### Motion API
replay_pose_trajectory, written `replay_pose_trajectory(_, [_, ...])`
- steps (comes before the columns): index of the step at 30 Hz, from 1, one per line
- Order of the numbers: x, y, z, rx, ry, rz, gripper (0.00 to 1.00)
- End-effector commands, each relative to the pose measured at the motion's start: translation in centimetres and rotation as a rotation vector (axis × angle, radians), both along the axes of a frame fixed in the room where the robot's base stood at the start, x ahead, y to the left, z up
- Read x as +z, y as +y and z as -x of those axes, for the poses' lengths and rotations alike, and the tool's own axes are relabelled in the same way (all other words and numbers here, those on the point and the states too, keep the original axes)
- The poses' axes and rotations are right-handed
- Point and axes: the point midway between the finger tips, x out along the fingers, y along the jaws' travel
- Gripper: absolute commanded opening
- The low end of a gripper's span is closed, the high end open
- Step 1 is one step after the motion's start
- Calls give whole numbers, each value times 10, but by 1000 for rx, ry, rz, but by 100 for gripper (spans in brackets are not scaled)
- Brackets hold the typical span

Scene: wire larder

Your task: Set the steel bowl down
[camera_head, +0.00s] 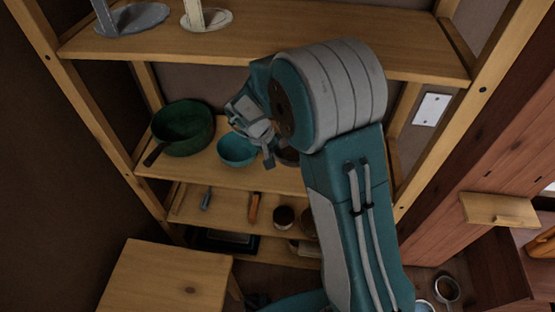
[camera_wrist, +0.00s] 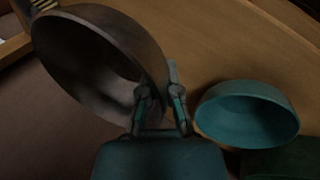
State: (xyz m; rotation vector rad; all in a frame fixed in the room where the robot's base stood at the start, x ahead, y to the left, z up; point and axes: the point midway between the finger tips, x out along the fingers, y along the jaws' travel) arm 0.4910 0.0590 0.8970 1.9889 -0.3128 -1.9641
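The dark grey steel bowl (camera_wrist: 92,58) fills the upper left of the wrist view, its open side facing the camera. My gripper (camera_wrist: 160,98) has one finger on each side of the bowl's near rim and looks shut on it. In the head view my gripper (camera_head: 268,150) is over the middle shelf (camera_head: 215,172). Only a sliver of the steel bowl (camera_head: 288,156) shows there, behind my gripper and arm. I cannot tell whether the bowl touches the shelf.
A teal bowl (camera_head: 237,150) stands just left of my gripper; it also shows in the wrist view (camera_wrist: 248,115). A green pan (camera_head: 183,127) stands further left. An upper shelf board (camera_head: 270,42) hangs above. Lower shelves hold small items. A wooden post (camera_head: 455,115) stands at right.

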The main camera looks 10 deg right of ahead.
Motion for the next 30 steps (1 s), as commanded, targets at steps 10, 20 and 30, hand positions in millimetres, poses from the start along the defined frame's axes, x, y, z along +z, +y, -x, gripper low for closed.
replay_pose_trajectory(10, [-33,-8,-26,0,-1,1,0])
replay_pose_trajectory(20, [-64,-8,-27,1,-3,0,0])
replay_pose_trajectory(30, [-66,-8,-27,1,-2,0,43])
